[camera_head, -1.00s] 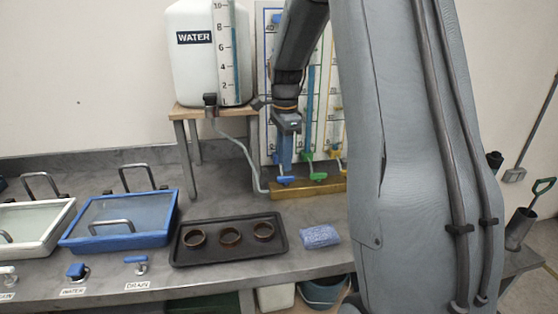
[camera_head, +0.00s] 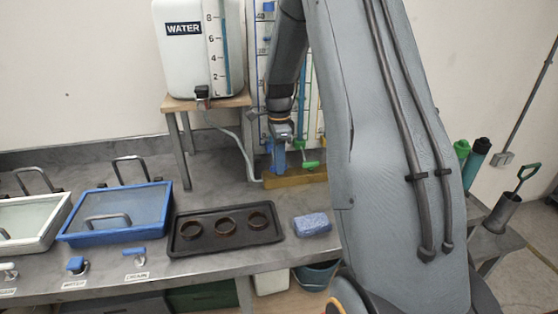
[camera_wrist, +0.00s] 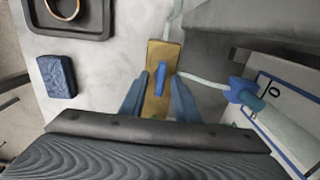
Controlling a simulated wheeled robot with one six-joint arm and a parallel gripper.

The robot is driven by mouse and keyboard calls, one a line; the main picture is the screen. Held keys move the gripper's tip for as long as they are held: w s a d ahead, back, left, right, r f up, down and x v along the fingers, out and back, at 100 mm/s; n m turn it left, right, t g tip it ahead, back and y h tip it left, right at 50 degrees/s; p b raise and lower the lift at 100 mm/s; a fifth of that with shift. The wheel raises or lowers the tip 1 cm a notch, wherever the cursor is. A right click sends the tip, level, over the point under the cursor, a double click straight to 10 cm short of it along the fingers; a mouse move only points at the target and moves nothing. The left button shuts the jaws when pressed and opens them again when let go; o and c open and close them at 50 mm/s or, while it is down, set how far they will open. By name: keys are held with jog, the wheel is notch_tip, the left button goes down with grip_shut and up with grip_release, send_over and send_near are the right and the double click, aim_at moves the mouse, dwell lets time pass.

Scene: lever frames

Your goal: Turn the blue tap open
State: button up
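The blue tap (camera_wrist: 160,78) has a narrow upright-looking lever on a brass block (camera_wrist: 157,108) in the wrist view. The block also shows in the head view (camera_head: 290,181), at the back of the bench. My gripper (camera_wrist: 158,96) is open, with one blue finger left of the tap and one right of it. No contact with the lever shows. In the head view my gripper (camera_head: 278,158) is over the block's left part and hides the blue tap. A green tap (camera_head: 308,164) stands just right of it.
A dark tray with rings (camera_head: 226,248) and a blue sponge (camera_head: 311,225) lie in front. A white water tank (camera_head: 195,55) stands at the back left. A blue fitting on a hose (camera_wrist: 243,92) is right of the block. Other blue taps labelled water (camera_head: 76,265) and drain (camera_head: 134,251) are at the front edge.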

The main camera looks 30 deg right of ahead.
grip_shut()
jog(key=shift+n, duration=0.4)
jog(key=n, duration=1.1)
jog(key=shift+r+n, duration=0.1)
jog(key=shift+n, duration=0.3)
jog(key=n, duration=0.5)
jog(key=shift+w+p, duration=0.1)
jog(key=shift+p, duration=0.25)
jog(key=shift+n, duration=0.3)
